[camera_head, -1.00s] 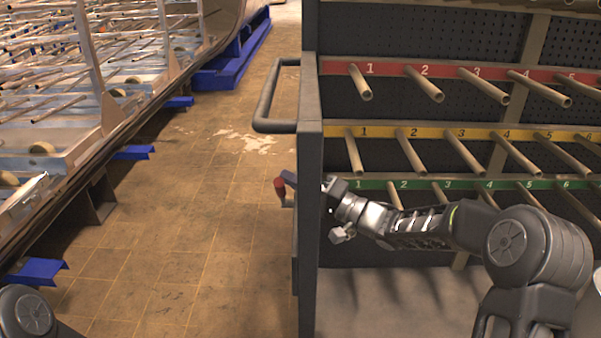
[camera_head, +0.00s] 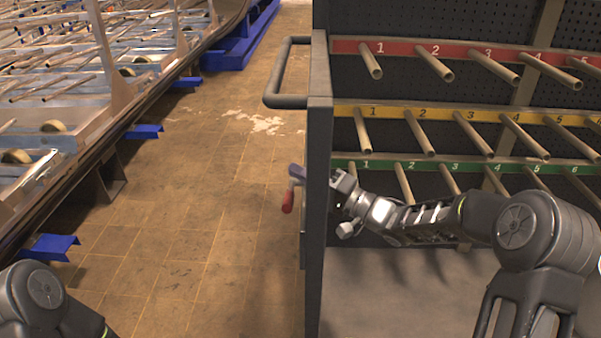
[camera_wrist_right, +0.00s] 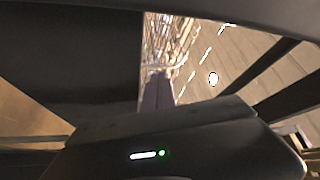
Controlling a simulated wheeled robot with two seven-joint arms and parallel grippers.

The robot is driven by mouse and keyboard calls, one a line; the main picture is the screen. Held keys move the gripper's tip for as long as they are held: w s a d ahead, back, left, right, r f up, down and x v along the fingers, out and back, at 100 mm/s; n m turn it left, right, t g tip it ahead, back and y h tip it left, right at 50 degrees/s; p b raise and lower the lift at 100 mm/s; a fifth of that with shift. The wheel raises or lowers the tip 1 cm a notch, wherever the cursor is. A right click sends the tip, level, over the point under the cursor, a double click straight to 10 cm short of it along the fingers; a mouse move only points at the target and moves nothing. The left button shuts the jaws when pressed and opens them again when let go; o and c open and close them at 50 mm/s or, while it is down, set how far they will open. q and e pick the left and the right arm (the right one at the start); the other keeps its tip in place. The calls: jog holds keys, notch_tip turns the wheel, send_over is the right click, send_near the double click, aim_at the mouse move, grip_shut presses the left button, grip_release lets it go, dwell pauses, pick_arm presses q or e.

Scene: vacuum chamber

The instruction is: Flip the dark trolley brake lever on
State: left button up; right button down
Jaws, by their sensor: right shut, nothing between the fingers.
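The brake lever has a red grip (camera_head: 287,201) that hangs downward just left of the dark trolley's upright end panel (camera_head: 318,230) in the head view. My right gripper (camera_head: 297,172) is shut and empty. Its purplish fingertips show past the panel's left edge, just above the red grip; I cannot tell whether they touch it. The panel hides part of the gripper. In the right wrist view the closed fingers (camera_wrist_right: 157,92) show, with the dark panel at left; I cannot make out the lever there. My left gripper is out of view.
A grey loop handle (camera_head: 285,75) sticks out from the panel above the lever. Numbered rails with pegs (camera_head: 410,130) fill the rack at right, close to my right arm. Tiled floor (camera_head: 225,200) is open at left, beside a large structure with blue feet (camera_head: 50,247).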

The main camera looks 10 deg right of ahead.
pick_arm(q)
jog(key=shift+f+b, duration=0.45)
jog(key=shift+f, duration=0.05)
pick_arm(e)
jog(key=v, duration=0.7)
jog(key=shift+s+d, duration=0.25)
jog(key=shift+d, duration=0.05)
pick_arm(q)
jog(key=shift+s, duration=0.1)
pick_arm(e)
jog(key=shift+f, duration=0.1)
